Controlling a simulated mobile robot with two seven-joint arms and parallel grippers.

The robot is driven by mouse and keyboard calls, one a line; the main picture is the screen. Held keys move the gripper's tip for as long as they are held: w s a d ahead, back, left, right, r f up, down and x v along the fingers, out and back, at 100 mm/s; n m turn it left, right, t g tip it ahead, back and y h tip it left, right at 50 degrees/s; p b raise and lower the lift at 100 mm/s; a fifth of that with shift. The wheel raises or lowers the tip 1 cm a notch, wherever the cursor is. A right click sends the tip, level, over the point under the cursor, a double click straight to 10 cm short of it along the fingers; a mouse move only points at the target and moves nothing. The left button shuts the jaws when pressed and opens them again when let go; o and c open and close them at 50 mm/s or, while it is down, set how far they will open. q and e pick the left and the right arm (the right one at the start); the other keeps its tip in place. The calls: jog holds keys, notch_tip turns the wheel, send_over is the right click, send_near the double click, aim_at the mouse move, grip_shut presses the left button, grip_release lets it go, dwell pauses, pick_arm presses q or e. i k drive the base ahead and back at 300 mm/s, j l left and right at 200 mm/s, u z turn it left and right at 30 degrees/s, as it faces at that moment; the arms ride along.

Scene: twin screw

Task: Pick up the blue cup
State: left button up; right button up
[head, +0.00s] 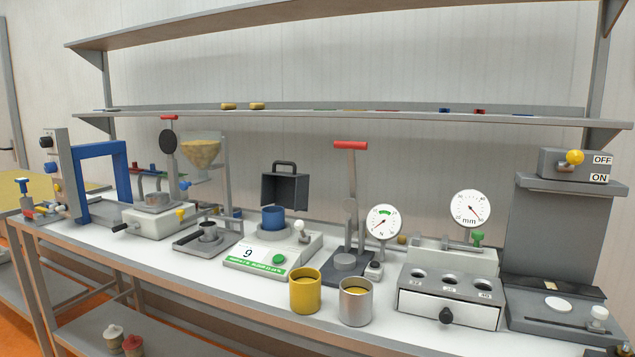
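The blue cup (273,217) stands upright on the round plate of a white scale (268,255) near the middle of the bench. The scale's front shows the figure 9, a green button and a green strip. A dark box-shaped cover with a handle (285,187) is above and just behind the cup. The cup's front and sides are visible, and nothing touches it from the front. Neither of my grippers is in the head view.
A yellow cup (305,291) and a silver cup (355,302) stand near the front edge, right of the scale. A red-handled press (350,200) and dial gauges are further right. A grey tray (207,240) is left of the scale. A shelf (350,116) runs above.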

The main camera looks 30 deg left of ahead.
aim_at(273, 216)
jog(key=i+j+u, duration=0.15)
jog(key=u, duration=0.3)
jog(key=i+u, duration=0.25)
jog(key=u, duration=0.2)
jog(key=i+u, duration=0.25)
jog(key=u, duration=0.2)
